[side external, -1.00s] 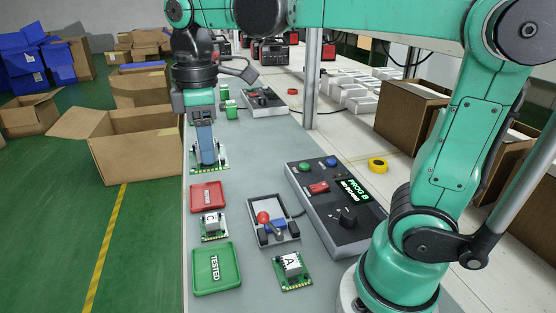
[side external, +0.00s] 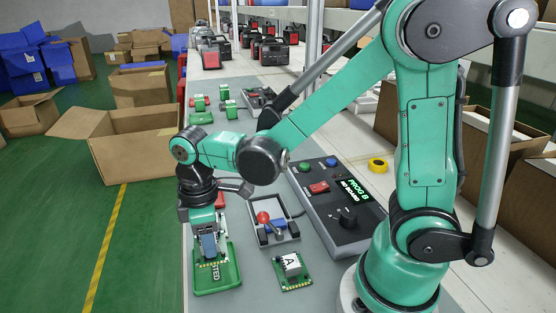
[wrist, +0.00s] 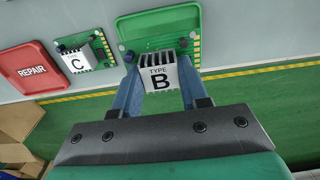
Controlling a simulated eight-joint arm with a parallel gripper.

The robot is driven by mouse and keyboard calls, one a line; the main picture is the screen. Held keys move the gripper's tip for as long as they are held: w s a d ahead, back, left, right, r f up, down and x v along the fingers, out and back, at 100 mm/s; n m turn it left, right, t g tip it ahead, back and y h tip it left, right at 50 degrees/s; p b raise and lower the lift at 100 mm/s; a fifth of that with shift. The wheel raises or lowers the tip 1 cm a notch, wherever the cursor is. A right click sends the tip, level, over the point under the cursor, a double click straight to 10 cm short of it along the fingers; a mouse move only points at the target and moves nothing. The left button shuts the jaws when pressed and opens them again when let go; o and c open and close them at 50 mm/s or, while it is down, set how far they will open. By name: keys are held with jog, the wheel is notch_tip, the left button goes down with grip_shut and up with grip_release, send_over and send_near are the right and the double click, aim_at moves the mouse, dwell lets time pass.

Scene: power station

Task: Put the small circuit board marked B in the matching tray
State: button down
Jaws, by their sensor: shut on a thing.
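My gripper (side external: 208,250) points down and is shut on board B, whose white block marked TYPE B (wrist: 160,84) sits between the blue fingers in the wrist view. The board's green edge with gold contacts (side external: 211,263) shows below the fingers in the side view. The gripper and board are over the green tray marked TESTED (side external: 222,282), which also shows behind the board in the wrist view (wrist: 130,28). I cannot tell whether the board touches the tray floor. The red REPAIR tray (wrist: 27,68) is to the left in the wrist view.
Board C (wrist: 80,58) lies between the two trays. Board A (side external: 292,268) lies right of the green tray. A fixture with a red-knobbed lever (side external: 264,218) and a programmer box reading PROG B, NO BOARD (side external: 340,205) stand behind it.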

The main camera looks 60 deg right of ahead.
jog(key=shift+f, duration=2.3)
jog(key=shift+c, duration=2.3)
grip_release()
jog(key=shift+f, duration=0.15)
